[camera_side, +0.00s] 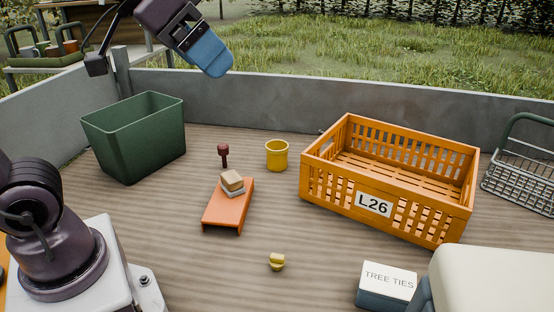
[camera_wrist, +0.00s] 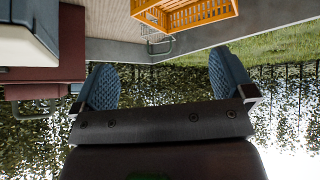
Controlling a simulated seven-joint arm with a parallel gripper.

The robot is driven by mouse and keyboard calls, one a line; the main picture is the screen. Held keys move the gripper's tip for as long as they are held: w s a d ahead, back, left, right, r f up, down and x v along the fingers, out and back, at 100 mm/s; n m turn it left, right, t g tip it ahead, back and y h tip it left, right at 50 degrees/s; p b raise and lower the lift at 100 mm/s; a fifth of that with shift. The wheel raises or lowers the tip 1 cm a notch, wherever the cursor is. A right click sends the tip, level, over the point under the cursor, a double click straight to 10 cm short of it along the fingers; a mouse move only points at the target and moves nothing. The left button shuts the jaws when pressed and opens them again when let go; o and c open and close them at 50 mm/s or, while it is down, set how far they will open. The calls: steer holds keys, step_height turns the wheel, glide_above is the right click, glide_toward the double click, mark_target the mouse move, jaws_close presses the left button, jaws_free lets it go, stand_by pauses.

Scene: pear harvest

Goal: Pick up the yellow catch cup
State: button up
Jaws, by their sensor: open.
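The yellow catch cup (camera_side: 277,156) stands upright on the wooden deck in the side view, left of the orange crate and right of a small dark red knob-topped object. My gripper (camera_side: 216,66) is high in the air at the top of the side view, up and to the left of the cup and well apart from it. In the wrist view my gripper (camera_wrist: 165,85) shows its two blue pads wide apart with nothing between them. The cup does not show in the wrist view.
An orange slatted crate (camera_side: 330,190) marked L26 stands right of the cup; a green bin (camera_side: 135,145) stands left. An orange-red stand (camera_side: 228,208) bears a small block. A yellow piece (camera_side: 277,262) and a TREE TIES box (camera_side: 386,287) lie nearer. Low grey walls (camera_side: 250,95) edge the deck.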

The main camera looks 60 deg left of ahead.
mark_target(277, 145)
steer(key=w+a+r+n+t, duration=0.1)
steer(key=w+r+t, duration=0.25)
steer(key=w, duration=0.45)
steer(key=w+a+r+t, duration=0.1)
steer(key=w+r+t, duration=0.25)
steer(key=w, duration=0.45)
steer(key=w+a+r+n+t+y, duration=0.1)
steer(key=w+a+r+n+y, duration=0.1)
steer(key=w+a+n+y, duration=0.45)
steer(key=w+a+f+n+g+y, duration=0.35)
steer(key=w+a+f+y, duration=0.2)
steer(key=a, duration=0.55)
steer(key=a+f+n+g, duration=0.1)
steer(key=a+f+g, duration=0.1)
steer(key=f, duration=1.7)
steer(key=a+f+g, duration=0.2)
steer(key=f+g, duration=0.1)
steer(key=f, duration=1.7)
steer(key=x, duration=0.7)
steer(key=shift+s+a+r, duration=0.3)
steer(key=shift+a, duration=0.1)
